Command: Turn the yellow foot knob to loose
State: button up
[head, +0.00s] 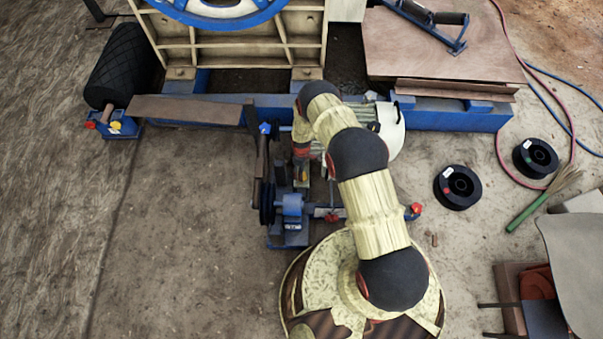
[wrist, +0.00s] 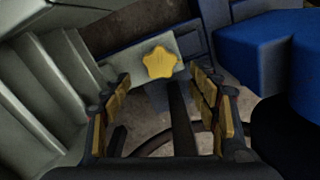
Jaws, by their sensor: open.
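The yellow knob (wrist: 160,62) shows in the wrist view, star-shaped with rounded lobes, on a pale grey plate. My gripper (wrist: 163,92) is open, with one padded finger on each side of the picture. The knob lies beyond the fingertips, between their lines, and nothing is held. I see no contact between finger and knob. In the head view my arm reaches down over the blue machine base beside the motor, and this knob cannot be made out there. Which way the knob is turned cannot be told.
A ribbed grey housing (wrist: 45,90) is close on the left in the wrist view, and a blue block (wrist: 250,50) on the right. In the head view, another small yellow knob (head: 116,126) sits by the black roller (head: 121,68). Two black spools lie to the right.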

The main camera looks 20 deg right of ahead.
jog(key=shift+r, duration=2.5)
